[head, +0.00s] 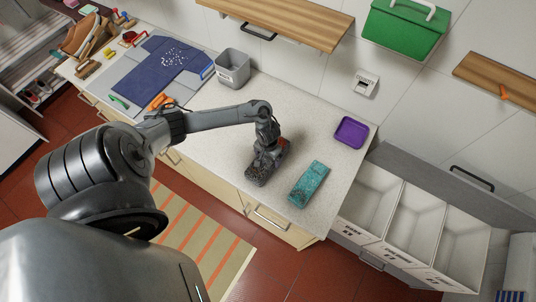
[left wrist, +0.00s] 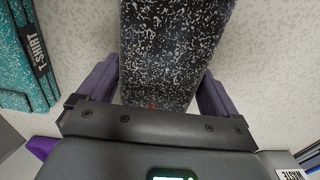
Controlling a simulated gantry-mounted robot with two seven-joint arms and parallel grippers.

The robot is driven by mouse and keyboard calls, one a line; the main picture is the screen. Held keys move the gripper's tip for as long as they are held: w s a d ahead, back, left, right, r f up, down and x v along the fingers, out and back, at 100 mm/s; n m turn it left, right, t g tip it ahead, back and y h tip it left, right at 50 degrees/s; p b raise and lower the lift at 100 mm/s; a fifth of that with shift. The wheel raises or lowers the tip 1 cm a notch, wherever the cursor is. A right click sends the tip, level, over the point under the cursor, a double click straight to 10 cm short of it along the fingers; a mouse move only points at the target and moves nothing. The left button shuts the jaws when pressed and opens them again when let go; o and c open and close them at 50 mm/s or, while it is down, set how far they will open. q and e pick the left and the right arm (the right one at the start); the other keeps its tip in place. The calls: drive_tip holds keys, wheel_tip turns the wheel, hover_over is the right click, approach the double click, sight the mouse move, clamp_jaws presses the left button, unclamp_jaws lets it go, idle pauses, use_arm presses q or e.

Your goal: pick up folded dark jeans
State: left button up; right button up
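A dark folded cloth (head: 260,174) with white speckles lies at the counter's front part in the head view; it matches the dark jeans, but I see no readable label on it. It fills the upper middle of the left wrist view (left wrist: 168,45). My left gripper (head: 268,157) is down over it in the head view. In the left wrist view its two purple-grey fingers (left wrist: 160,80) stand on either side of the cloth, close to its edges. I cannot tell whether they press on it. The arm hides part of the cloth. My right gripper is in neither view.
A teal speckled folded cloth (head: 310,184), labelled T-SHIRT in the wrist view (left wrist: 35,50), lies to the right. A purple tray (head: 351,132) is behind it. White bins (head: 408,184) stand at the right. A grey bin (head: 233,82) and dark blue cloth (head: 160,68) are at the left.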

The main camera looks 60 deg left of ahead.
use_arm(q)
drive_tip(key=c, duration=0.3)
drive_tip(key=shift+r, duration=0.1)
